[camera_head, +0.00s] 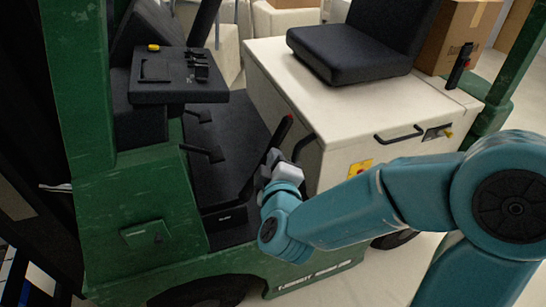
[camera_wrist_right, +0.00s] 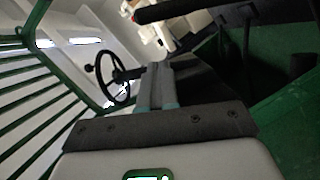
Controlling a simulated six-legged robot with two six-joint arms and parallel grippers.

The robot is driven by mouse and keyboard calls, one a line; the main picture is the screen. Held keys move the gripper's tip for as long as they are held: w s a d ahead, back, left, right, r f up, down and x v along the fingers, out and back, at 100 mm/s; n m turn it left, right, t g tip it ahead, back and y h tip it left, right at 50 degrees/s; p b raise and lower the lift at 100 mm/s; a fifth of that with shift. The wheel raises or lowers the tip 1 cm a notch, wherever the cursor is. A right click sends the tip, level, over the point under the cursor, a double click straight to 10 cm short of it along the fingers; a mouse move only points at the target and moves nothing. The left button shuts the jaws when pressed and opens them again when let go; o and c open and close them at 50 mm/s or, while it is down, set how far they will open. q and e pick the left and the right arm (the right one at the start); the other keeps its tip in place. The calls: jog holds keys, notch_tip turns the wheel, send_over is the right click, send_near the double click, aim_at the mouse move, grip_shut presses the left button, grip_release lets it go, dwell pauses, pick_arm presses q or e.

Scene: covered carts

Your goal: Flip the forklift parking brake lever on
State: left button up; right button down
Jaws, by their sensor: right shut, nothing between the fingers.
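The forklift's brake lever (camera_head: 279,132) is a black bar with a red tip. In the head view it slants up and right out of the dark footwell, partly hidden by my right gripper. In the right wrist view a black bar with a red end (camera_wrist_right: 190,12) crosses the top, beyond the fingertips. My right gripper (camera_head: 271,157) is beside the lever's middle in the head view, its fingers shut with nothing between them. The shut fingers also show in the right wrist view (camera_wrist_right: 159,68). I cannot tell whether they touch the lever. My left gripper is out of view.
The cream seat box (camera_head: 290,75) with a black seat (camera_head: 350,52) stands right of the footwell. A black control console (camera_head: 180,78) and green post (camera_head: 80,90) are at left. A steering wheel (camera_wrist_right: 112,78) shows in the wrist view. A cardboard box (camera_head: 455,35) is behind.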

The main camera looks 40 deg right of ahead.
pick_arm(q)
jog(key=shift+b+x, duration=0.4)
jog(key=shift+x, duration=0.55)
pick_arm(e)
jog(key=shift+s+a+f, duration=0.1)
jog(key=shift+s+a, duration=0.05)
jog(key=shift+s, duration=0.25)
